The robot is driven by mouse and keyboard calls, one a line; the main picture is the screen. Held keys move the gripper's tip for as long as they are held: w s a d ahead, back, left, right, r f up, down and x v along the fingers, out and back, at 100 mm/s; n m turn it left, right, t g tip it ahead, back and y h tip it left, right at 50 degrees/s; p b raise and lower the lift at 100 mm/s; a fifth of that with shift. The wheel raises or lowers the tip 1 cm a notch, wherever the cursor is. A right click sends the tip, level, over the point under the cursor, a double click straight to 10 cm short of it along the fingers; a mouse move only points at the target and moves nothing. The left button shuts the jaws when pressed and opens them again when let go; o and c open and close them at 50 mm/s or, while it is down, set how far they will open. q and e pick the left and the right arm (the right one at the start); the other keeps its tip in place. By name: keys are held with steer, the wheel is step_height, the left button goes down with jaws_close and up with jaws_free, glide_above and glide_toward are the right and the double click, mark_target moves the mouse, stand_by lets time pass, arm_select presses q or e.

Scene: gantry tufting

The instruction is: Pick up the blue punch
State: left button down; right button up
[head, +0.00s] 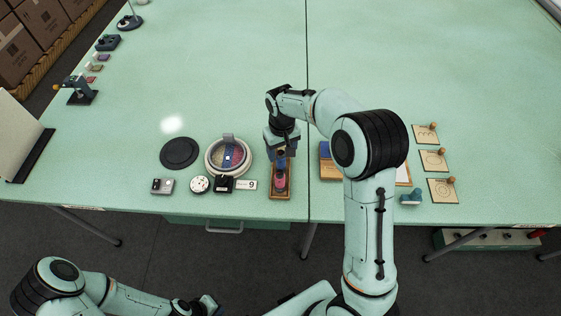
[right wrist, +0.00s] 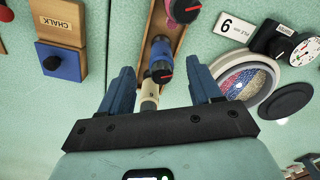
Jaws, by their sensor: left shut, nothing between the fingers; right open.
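A blue tool, which looks like the blue punch (right wrist: 163,48), lies in a narrow wooden tray (head: 273,190). In the right wrist view it has a dark collar with a red mark and a pale end. My right gripper (right wrist: 162,88) is open over the tray, with the tool's pale end showing between its blue fingers. I cannot tell whether the fingers touch it. In the head view my right gripper (head: 282,150) hides much of the tray's far end. My left gripper (head: 208,304) is shut and empty, low in front of the table.
A pink-red tool (head: 280,178) shares the tray. A round case (head: 248,157), a black disc (head: 179,153) and a number plate (right wrist: 234,27) stand on one side. The table's far half is clear.

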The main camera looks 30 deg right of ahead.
mark_target(281, 161)
steer(key=f, duration=0.7)
steer(key=shift+w, duration=0.25)
steer(key=c, duration=1.1)
